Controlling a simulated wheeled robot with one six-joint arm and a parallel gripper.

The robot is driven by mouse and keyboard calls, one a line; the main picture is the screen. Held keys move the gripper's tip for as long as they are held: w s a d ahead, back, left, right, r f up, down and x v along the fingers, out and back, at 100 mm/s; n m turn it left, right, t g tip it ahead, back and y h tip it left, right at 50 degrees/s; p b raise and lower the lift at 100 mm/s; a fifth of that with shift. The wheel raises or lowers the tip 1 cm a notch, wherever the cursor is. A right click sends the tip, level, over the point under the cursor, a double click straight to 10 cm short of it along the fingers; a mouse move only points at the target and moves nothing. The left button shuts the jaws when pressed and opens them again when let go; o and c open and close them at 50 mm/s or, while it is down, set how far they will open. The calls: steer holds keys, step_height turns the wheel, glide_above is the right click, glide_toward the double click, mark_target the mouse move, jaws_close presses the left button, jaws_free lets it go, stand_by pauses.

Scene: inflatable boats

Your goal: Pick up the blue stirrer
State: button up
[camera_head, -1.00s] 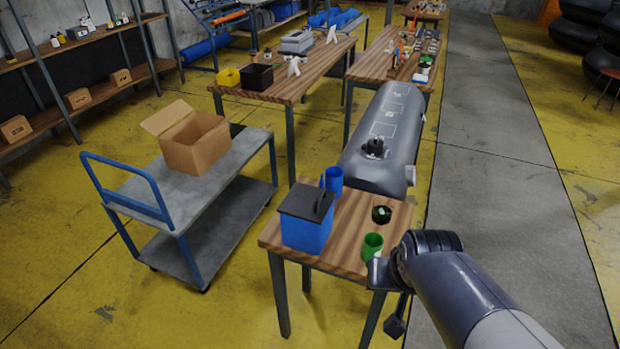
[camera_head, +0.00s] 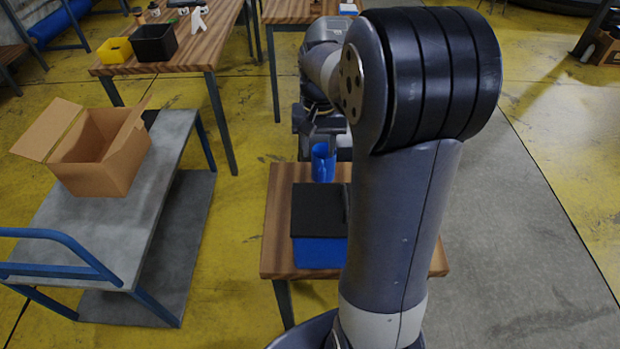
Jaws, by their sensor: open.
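A blue cup (camera_head: 323,165) stands on the small wooden table (camera_head: 277,232), behind a blue box with a dark lid (camera_head: 319,253). I cannot make out the blue stirrer now; the thin blue piece seen earlier at the cup is not distinguishable behind my gripper. My gripper (camera_head: 320,134) is open, directly above or just behind the cup's rim in the picture. I cannot tell whether it touches anything. My arm hides the right part of the table.
A grey cart (camera_head: 118,232) with a blue handle and an open cardboard box (camera_head: 98,160) stands at the left. A longer wooden table (camera_head: 200,50) with a yellow bin (camera_head: 115,49) and a black bin (camera_head: 155,43) is behind. Grey floor at right is clear.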

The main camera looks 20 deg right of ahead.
mark_target(322, 176)
steer(key=f, duration=0.5)
steer(key=s+f, duration=0.1)
steer(key=f, duration=0.2)
steer(key=shift+s+d+f+p, duration=0.1)
steer(key=shift+d+f+p, duration=0.15)
steer(key=shift+p, duration=0.1)
steer(key=shift+f, duration=0.4)
jaws_close()
